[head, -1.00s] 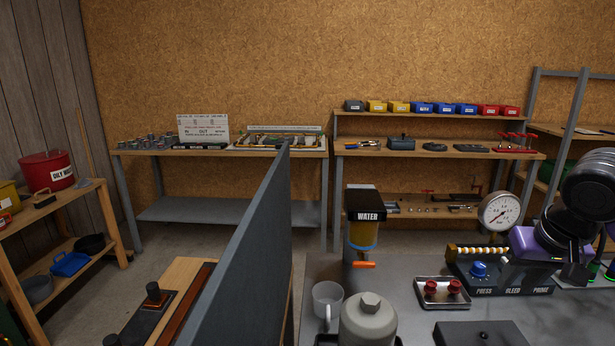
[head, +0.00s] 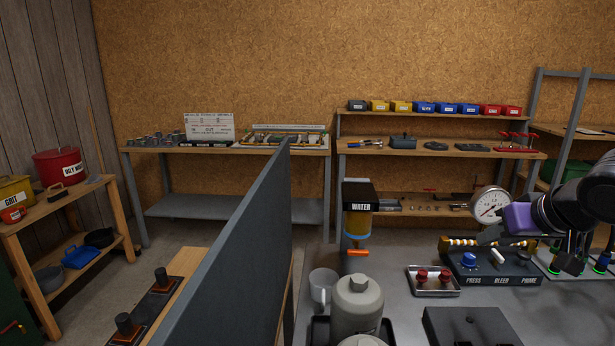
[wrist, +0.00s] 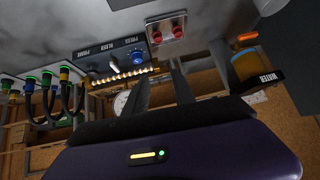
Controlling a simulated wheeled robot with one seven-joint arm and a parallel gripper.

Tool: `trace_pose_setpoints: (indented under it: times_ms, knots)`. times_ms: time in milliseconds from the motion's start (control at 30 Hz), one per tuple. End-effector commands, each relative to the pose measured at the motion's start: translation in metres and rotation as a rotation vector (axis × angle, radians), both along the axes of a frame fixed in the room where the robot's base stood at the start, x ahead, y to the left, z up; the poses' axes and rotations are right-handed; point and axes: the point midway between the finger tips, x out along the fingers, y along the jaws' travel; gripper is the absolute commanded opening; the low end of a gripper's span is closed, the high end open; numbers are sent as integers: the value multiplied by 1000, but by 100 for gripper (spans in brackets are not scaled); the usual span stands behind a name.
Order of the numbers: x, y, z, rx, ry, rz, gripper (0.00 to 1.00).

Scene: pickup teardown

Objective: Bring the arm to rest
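My gripper (wrist: 162,78) has a purple body (head: 520,217) and dark fingers. In the wrist view the two fingers stand apart with nothing seen between them, so it is open and empty. In the head view the gripper hangs at the right, over the back of the grey bench. It overlaps the area by the round dial gauge (head: 490,204) and the black control box (head: 490,262); whether it touches either cannot be told. My black arm links fill the right edge, and the fingers are hard to make out there.
On the bench stand a metal tray with red knobs (head: 434,289), a grey canister (head: 357,308), a clear mug (head: 322,284) and a WATER dispenser (head: 359,212). A dark upright panel (head: 240,250) borders the bench's left side. Shelves line the back wall.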

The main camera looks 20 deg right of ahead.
Motion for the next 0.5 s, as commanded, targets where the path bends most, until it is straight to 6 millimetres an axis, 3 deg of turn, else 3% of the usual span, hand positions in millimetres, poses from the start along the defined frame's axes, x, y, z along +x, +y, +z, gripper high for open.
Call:
trace_pose_setpoints:
  times_ms: [300,500]
  knots:
    - [57,41,59,-24,-434,148,31]
    - [75,78,96,-15,-760,194,31]
